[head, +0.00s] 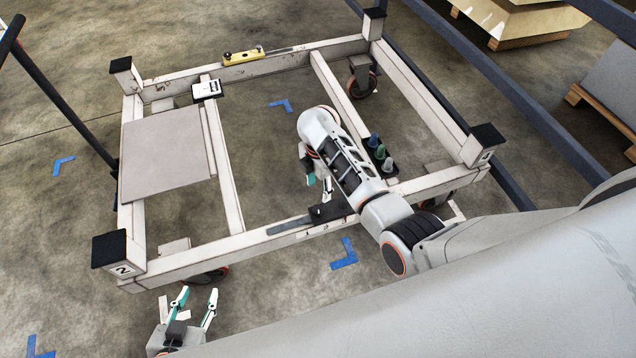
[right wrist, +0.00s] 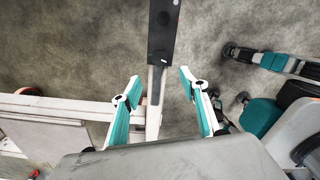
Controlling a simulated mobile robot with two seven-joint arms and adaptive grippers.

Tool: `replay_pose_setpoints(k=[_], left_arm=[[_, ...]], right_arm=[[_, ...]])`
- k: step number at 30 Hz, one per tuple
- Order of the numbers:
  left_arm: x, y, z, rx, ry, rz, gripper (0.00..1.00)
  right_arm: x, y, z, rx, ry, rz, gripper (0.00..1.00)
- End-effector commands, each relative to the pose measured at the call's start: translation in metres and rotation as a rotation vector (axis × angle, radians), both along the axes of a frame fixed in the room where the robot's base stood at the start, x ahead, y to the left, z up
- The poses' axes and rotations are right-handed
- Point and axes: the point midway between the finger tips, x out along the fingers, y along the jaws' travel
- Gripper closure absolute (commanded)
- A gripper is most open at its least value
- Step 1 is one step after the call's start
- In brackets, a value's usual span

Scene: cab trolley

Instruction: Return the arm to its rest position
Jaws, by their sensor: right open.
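My right arm reaches over the right part of the white trolley frame (head: 430,100). My right gripper (head: 319,186) hangs near the inner side of the near beam, partly hidden by its own arm. In the right wrist view its fingers (right wrist: 160,77) are spread and nothing is held between them. A dark flat piece (right wrist: 164,35) shows beyond the fingertips, apart from them. My left gripper (head: 195,308) is open and empty at the bottom of the head view, in front of the trolley's near left corner.
A black block (head: 327,212) with a grey strip lies on the near beam. Small bottles (head: 380,152) stand in a black tray beside my right forearm. A yellow level (head: 243,54) lies on the far beam. A grey panel (head: 165,150) covers the left side. Blue rails run at right.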

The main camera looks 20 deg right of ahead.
Motion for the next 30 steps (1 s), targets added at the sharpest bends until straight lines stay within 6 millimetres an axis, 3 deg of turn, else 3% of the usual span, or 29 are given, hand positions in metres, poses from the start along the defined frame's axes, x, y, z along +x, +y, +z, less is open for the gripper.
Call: replay_pose_setpoints(k=[8, 13, 18, 21, 26, 30], left_arm=[[0.000, 0.000, 0.000, 0.000, 0.000, 0.000, 0.60], [0.001, 0.000, 0.002, -0.001, -0.002, 0.000, 0.60], [0.001, -0.001, 0.004, -0.002, -0.004, 0.000, 0.60], [0.001, -0.001, 0.005, -0.003, -0.004, 0.001, 0.60], [0.001, -0.001, 0.006, -0.005, -0.003, 0.001, 0.60], [0.000, -0.001, 0.005, -0.006, 0.001, 0.002, 0.60]], right_arm=[[0.000, 0.000, -0.001, 0.000, -0.001, -0.003, 0.56], [-0.015, -0.006, -0.023, 0.018, -0.041, -0.124, 0.56], [-0.049, -0.022, -0.063, 0.079, -0.168, -0.433, 0.56], [-0.071, -0.031, -0.078, 0.138, -0.259, -0.622, 0.56], [-0.111, -0.043, -0.082, 0.270, -0.392, -0.888, 0.56], [-0.149, -0.047, -0.067, 0.427, -0.486, -1.086, 0.56]])
